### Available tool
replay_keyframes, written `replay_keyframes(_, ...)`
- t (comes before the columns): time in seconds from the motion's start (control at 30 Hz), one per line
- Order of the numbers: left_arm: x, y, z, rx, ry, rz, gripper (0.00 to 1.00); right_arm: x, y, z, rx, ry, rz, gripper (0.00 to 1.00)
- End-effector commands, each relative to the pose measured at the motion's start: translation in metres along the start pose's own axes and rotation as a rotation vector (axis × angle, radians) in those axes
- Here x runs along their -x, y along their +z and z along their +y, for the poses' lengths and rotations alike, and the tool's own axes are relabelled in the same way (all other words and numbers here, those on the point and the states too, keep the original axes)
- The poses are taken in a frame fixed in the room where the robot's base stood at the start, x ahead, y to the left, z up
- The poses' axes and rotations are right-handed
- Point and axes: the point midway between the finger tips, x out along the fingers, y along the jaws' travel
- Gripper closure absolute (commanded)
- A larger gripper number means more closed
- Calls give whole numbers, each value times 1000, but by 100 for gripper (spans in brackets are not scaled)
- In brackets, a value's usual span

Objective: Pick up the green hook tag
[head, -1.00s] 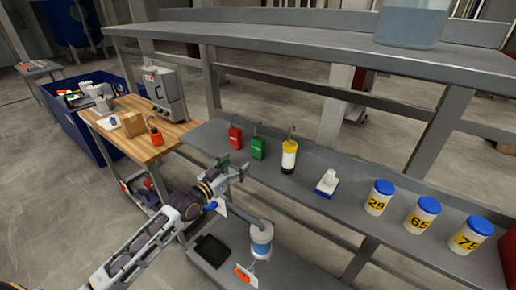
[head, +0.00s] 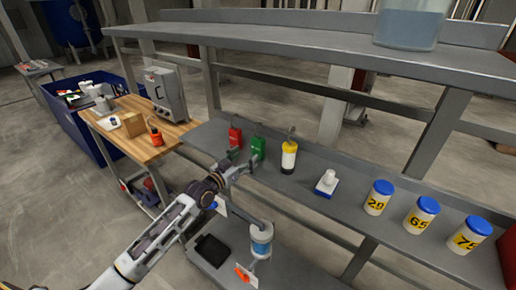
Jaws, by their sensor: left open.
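The green hook tag (head: 258,146) stands on the grey middle shelf (head: 330,170), its thin hook pointing up. A red hook tag (head: 235,137) stands just to its left. My left gripper (head: 246,161) is at the front edge of the shelf, open, with its fingertips close to the lower part of the green tag. One fingertip overlaps the tag's lower edge in the head view; I cannot tell whether they touch. The right gripper does not show.
To the right on the shelf are a yellow-topped bottle (head: 289,156), a white item on a blue base (head: 327,183) and blue-lidded jars (head: 378,197). An upper shelf (head: 300,45) spans above. A blue-banded container (head: 261,239) is below the shelf.

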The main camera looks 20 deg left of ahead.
Motion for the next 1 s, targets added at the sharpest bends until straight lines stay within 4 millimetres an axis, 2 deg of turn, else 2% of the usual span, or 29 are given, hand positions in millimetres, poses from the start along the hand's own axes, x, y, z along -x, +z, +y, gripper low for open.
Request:
replay_keyframes(0.4, -29, 0, 0, 0, 0, 0, 29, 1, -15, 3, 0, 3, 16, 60)
replay_keyframes(0.77, -31, 0, 0, -1, 0, 0, 29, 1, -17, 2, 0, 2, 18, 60)
replay_keyframes(1.0, -35, 0, 0, -1, 0, 0, 29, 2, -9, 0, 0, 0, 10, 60)
